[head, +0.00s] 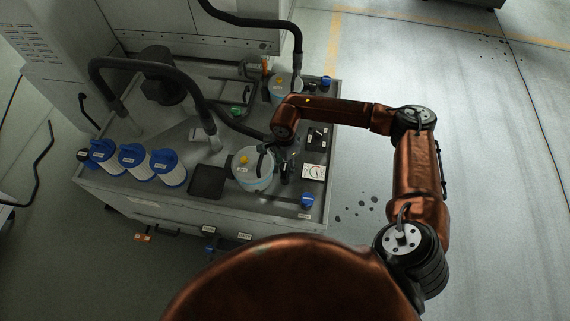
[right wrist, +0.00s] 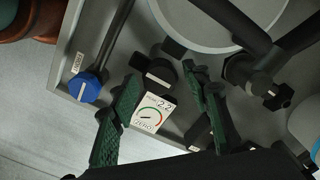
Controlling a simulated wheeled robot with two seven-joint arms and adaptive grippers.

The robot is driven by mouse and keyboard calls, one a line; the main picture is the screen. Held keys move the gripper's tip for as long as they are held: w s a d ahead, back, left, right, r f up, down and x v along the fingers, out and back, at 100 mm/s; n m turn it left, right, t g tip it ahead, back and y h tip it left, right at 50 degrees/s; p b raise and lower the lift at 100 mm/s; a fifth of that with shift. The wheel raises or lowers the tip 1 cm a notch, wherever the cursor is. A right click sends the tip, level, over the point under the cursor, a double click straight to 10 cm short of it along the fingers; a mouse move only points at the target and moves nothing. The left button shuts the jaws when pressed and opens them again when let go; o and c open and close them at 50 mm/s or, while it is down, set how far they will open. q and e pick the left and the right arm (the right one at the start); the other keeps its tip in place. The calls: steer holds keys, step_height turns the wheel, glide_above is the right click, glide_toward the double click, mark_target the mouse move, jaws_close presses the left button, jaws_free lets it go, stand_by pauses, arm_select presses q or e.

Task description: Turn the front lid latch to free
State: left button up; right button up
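The front filter pot (head: 253,173), pale with a light lid, stands near the front right of the grey bench; its rim is at the top of the right wrist view (right wrist: 195,45). A black knob-like part (right wrist: 160,74), probably the lid latch, sits beside that rim with a pale mark on it. My right gripper (head: 286,168) is beside the pot's right side. In the right wrist view its two green fingers (right wrist: 162,76) are spread, with the black part between their tips; I cannot tell if they touch it. My left gripper is out of view.
A gauge (head: 313,172) and a blue knob (head: 307,200) lie right of the pot. A dark tray (head: 207,182) and several blue-capped canisters (head: 168,167) stand left. A black hose (head: 195,97) arches over the bench. A second pot (head: 285,88) is behind.

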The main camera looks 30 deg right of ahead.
mark_target(285, 166)
steer(key=shift+o, duration=0.2)
steer(key=shift+r, duration=0.1)
step_height(285, 166, up, 12)
stand_by(0.5)
stand_by(0.4)
